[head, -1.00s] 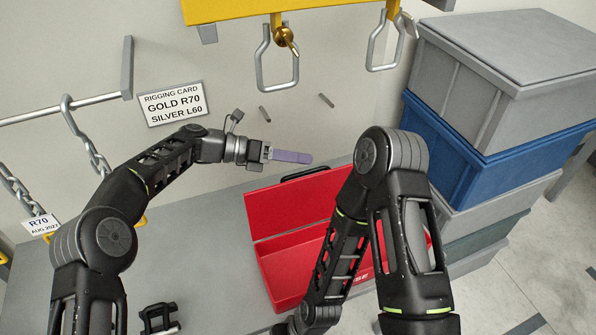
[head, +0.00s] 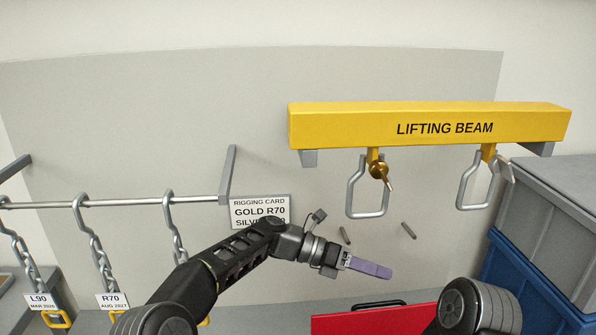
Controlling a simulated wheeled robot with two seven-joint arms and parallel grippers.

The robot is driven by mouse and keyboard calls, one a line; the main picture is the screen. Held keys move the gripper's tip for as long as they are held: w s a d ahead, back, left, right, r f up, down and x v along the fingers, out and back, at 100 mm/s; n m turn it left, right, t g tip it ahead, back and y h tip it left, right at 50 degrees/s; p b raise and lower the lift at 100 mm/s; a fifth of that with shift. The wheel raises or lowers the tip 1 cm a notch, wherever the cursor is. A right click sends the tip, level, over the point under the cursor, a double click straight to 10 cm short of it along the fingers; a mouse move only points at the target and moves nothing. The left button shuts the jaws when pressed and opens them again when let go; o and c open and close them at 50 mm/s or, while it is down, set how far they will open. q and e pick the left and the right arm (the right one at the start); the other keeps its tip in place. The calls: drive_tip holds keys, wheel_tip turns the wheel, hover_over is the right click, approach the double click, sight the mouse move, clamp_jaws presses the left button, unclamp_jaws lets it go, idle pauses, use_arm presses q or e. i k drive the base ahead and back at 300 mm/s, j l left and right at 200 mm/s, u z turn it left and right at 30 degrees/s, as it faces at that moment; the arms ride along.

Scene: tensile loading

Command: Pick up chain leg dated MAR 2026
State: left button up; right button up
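The chain leg tagged L90 MAR 2026 (head: 22,255) hangs by its hook from the rail at the far left. Its white tag (head: 38,301) and a yellow-framed lower end show below. A second chain leg (head: 97,245), tagged R70 AUG 2027, hangs to its right. A third chain leg (head: 170,220) hangs farther right, its lower part hidden behind my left arm. My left gripper (head: 372,268) is right of all the chains, away from them, pointing right. Its purple finger area is seen side-on, so its opening is unclear. My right gripper is out of view.
The rail (head: 130,202) ends at a grey bracket. A partly covered rigging card (head: 260,211) reads GOLD R70. A yellow lifting beam (head: 430,125) with two hanging links is at the upper right. A red box (head: 375,322) is below; grey and blue crates (head: 560,225) stand right.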

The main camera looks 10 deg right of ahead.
sight(40, 300)
drive_tip(key=k, duration=1)
